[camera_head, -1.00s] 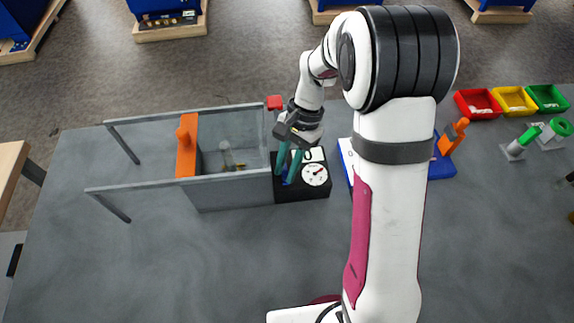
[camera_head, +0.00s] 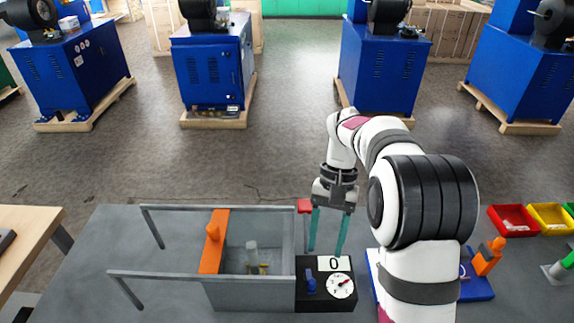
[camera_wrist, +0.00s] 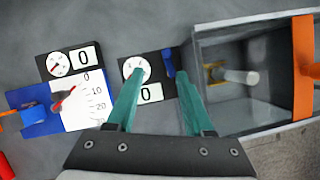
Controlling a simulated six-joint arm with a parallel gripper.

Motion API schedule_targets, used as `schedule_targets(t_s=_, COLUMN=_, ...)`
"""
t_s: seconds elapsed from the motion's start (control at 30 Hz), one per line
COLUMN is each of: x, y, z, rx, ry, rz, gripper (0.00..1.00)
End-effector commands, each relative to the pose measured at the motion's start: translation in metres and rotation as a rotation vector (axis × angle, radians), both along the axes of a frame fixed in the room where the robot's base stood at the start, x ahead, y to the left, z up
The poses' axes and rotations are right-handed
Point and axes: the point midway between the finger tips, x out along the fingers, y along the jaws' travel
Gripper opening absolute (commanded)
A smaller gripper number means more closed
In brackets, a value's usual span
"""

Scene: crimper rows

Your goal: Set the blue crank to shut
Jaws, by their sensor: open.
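The blue crank (camera_head: 310,282) is a small lever on a black box (camera_head: 314,299) with a white dial (camera_head: 341,285) and a display (camera_head: 334,263) reading 0. In the wrist view the crank (camera_wrist: 169,64) lies along the box's long direction, beside the dial. My gripper (camera_head: 327,250) is open and empty, with teal fingers pointing down above the back of the box. In the wrist view its fingertips (camera_wrist: 162,78) are spread on either side of the box's middle. The head view shows it apart from the crank.
A grey bin (camera_head: 240,294) with rails and an orange slide (camera_head: 213,243) adjoins the box on the left. A red block (camera_head: 304,206) is at the bin's back corner. A blue device with a scale (camera_wrist: 82,103) stands nearby. Red (camera_head: 513,219) and yellow trays sit at right.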

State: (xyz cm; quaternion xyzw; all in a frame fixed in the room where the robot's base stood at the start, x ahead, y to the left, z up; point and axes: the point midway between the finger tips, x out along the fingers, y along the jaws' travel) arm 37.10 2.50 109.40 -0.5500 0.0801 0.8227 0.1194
Motion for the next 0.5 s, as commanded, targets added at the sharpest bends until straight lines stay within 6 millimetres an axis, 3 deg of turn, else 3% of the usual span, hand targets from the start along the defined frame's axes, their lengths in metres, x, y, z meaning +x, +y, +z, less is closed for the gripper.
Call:
schedule_targets(t_s=0.27, x=0.03, y=-0.009, z=0.071, rx=-0.002, ry=-0.006, rz=-0.002, gripper=0.52)
schedule_targets(t_s=0.5, x=0.089, y=0.022, z=0.066, rx=-0.215, ry=-0.134, rz=-0.333, gripper=0.52)
